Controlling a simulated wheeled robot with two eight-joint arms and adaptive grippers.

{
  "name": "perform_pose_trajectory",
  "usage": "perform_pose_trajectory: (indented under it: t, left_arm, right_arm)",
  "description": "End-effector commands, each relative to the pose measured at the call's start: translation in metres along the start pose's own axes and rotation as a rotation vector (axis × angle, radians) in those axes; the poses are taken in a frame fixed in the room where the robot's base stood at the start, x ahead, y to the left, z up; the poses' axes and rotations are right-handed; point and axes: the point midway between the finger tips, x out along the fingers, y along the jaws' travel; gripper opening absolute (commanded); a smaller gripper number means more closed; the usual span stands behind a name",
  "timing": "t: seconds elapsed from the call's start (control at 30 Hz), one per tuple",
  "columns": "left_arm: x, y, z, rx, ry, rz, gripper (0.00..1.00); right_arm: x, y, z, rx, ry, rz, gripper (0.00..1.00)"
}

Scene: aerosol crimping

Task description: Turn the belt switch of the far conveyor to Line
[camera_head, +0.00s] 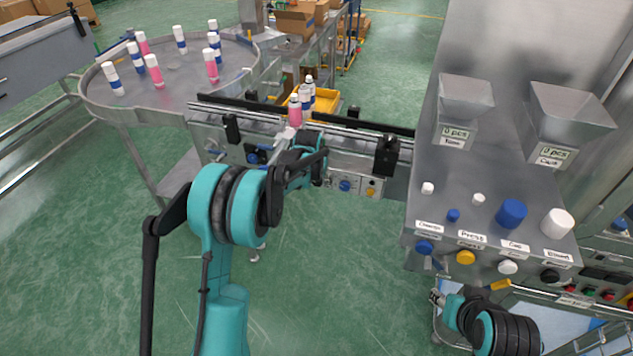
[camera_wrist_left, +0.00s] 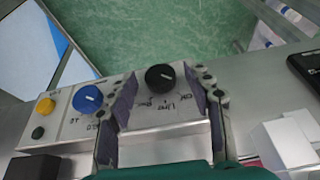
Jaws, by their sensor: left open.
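The conveyor (camera_head: 355,158) runs across the middle of the head view, with a control panel on its front. My left gripper (camera_head: 318,168) is at this panel and hides part of it. In the left wrist view a black belt switch knob (camera_wrist_left: 160,77) with a white mark sits between the two fingers of my left gripper (camera_wrist_left: 165,100). The fingers are open, one on each side of the knob, with gaps visible. The small labels by the knob are upside down and hard to read. My right gripper (camera_head: 438,297) is low at the right; its fingers are too small to judge.
A blue knob (camera_wrist_left: 88,99) and a yellow button (camera_wrist_left: 46,105) sit beside the black knob. Several bottles stand on a round table (camera_head: 180,92) at the left. A steel station (camera_head: 450,215) with hoppers and knobs stands right.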

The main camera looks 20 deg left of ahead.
Motion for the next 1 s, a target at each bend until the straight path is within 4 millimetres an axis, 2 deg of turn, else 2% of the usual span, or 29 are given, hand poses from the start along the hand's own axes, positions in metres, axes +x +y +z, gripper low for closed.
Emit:
perform_pose_trajectory:
  t: [0.13,0.3,0.33,0.67,1.0]
  left_arm:
    - [-0.0005,0.0,-0.0001,0.0,0.0,0.0,0.48]
    - [-0.0006,0.0,-0.0001,0.0,0.0,0.0,0.03]
    - [-0.0005,0.0,-0.0001,0.0,0.0,0.0,0.01]
    - [-0.0005,0.0014,-0.0001,0.013,0.0,-0.028,0.01]
    - [0.0009,0.0071,0.0002,0.095,0.001,-0.219,0.01]
  right_arm:
    - [-0.0003,0.0,-0.0003,0.0,0.0,0.0,0.4]
    - [-0.0003,0.0,-0.0003,0.0,0.0,0.0,0.4]
    - [-0.0003,0.0,-0.0003,0.0,0.0,0.0,0.4]
    - [-0.0004,0.0,-0.0003,0.0,0.0,0.0,0.4]
    - [0.0006,0.0,0.0004,0.0,0.0,0.0,0.4]
